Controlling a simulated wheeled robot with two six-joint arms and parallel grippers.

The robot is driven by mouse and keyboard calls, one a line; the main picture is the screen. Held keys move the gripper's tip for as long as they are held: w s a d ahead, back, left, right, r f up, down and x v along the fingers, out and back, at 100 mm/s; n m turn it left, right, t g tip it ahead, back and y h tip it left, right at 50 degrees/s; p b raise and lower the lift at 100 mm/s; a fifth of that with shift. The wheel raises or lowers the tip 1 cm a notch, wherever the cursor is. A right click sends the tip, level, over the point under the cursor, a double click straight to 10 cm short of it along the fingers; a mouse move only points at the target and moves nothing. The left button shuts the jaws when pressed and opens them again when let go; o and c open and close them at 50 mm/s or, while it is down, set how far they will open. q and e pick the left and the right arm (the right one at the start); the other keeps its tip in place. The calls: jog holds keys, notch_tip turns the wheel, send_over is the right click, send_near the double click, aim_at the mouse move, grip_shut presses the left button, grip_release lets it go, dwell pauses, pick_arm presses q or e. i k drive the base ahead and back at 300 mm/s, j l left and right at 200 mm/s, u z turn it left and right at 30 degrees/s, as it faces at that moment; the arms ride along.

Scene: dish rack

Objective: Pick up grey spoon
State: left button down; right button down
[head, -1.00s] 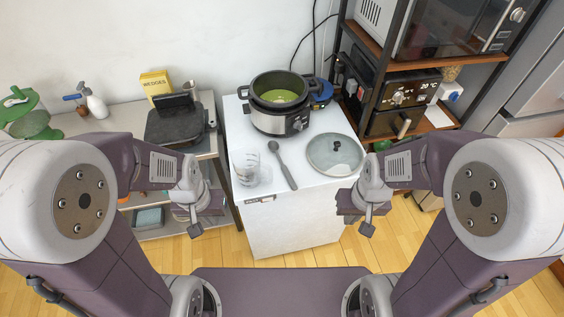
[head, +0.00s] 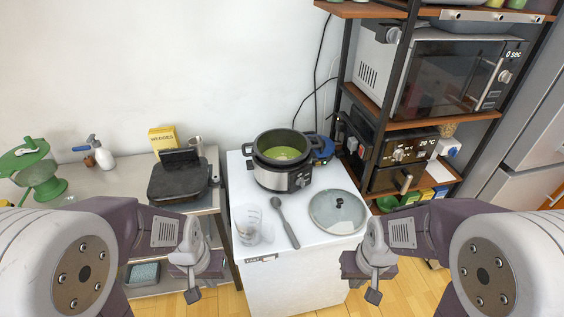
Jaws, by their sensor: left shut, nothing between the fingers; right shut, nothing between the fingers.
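The grey spoon (head: 285,224) lies on the white cabinet top (head: 265,206), between a clear measuring cup (head: 248,226) and a glass lid (head: 337,212). Its bowl end points toward the back and its handle toward the front edge. My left gripper (head: 192,295) is shut and empty, in front and to the left of the cabinet, apart from the spoon. My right gripper (head: 373,296) is shut and empty, in front and to the right of the cabinet, also apart from the spoon.
A cooker pot (head: 297,180) with green contents stands behind the spoon. A dark grill (head: 180,183) sits on the left counter. A shelf rack with a microwave (head: 450,78) stands at the right. The white top is bare around the spoon's handle.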

aim_at(276, 202)
jog(key=i+u, duration=0.15)
jog(key=u, duration=0.3)
jog(key=i+u, duration=0.2)
jog(key=u, duration=0.2)
